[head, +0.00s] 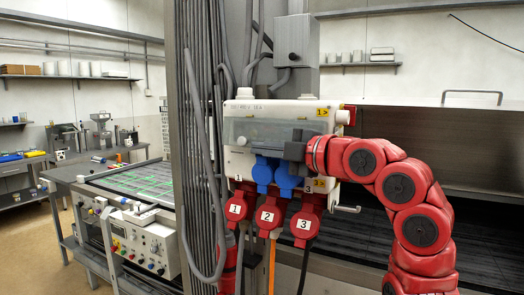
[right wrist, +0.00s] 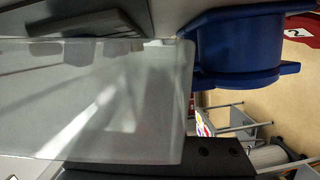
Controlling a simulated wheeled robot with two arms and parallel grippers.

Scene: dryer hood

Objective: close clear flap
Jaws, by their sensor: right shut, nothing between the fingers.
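The clear flap (head: 250,131) is a see-through panel on the front of the white socket box (head: 240,163). In the right wrist view the flap (right wrist: 110,105) fills much of the left and middle as a hazy sheet, with grey parts showing along its upper edge. How far it stands from the box I cannot tell. My right gripper (head: 293,151) is shut and empty, at the right end of the flap, over the box front. Whether it touches the flap is unclear. My left gripper is not in view.
Blue socket covers (head: 265,171) sit just below the flap; one shows close in the right wrist view (right wrist: 240,45). Red numbered plugs (head: 268,215) hang beneath. A grey post with pipes (head: 190,120) stands left of the box. A hood opening (head: 440,135) lies right.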

